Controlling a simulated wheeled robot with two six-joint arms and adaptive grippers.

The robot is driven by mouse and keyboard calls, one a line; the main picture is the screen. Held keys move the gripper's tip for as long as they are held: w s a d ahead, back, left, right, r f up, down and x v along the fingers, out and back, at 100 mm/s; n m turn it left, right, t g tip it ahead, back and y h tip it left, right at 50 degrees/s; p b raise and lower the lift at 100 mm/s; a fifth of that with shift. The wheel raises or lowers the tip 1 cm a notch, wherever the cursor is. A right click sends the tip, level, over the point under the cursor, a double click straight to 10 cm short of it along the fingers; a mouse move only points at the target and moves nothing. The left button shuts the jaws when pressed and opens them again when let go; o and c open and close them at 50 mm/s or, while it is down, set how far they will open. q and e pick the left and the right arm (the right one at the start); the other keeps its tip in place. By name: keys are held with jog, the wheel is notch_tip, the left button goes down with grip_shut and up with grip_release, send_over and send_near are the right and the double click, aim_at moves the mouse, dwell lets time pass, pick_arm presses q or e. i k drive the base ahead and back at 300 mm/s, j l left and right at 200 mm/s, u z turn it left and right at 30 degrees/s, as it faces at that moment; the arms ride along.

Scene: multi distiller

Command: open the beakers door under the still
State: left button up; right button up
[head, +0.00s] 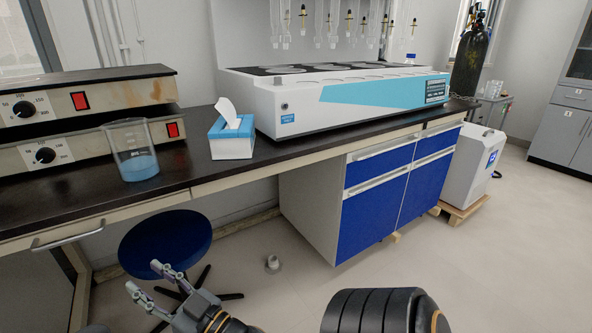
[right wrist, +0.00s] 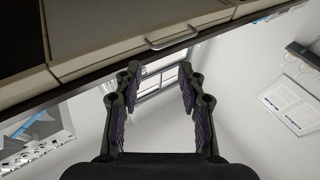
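The still (head: 300,112) is a long white and light-blue unit on the dark bench, with glassware above it. Under it stands a cabinet with blue fronts: a left upper front (head: 378,165), a left lower door (head: 370,220) and a right lower door (head: 425,187). All look shut, with pale bar handles along their top edges. I can read no beakers label, so I cannot tell which door it is. My right gripper (head: 145,277) is open and empty, low by the stool, left of and apart from the cabinet. Its spread fingers also show in the right wrist view (right wrist: 160,70). My left gripper is out of view.
A blue stool (head: 165,244) stands beside my right gripper. A drawer handle (head: 68,240) juts from the bench front at left; a bar handle (right wrist: 172,40) shows ahead in the wrist view. A beaker (head: 132,150) stands above. Floor before the cabinet is mostly clear.

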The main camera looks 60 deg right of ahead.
aim_at(368, 212)
jog(key=z, duration=1.8)
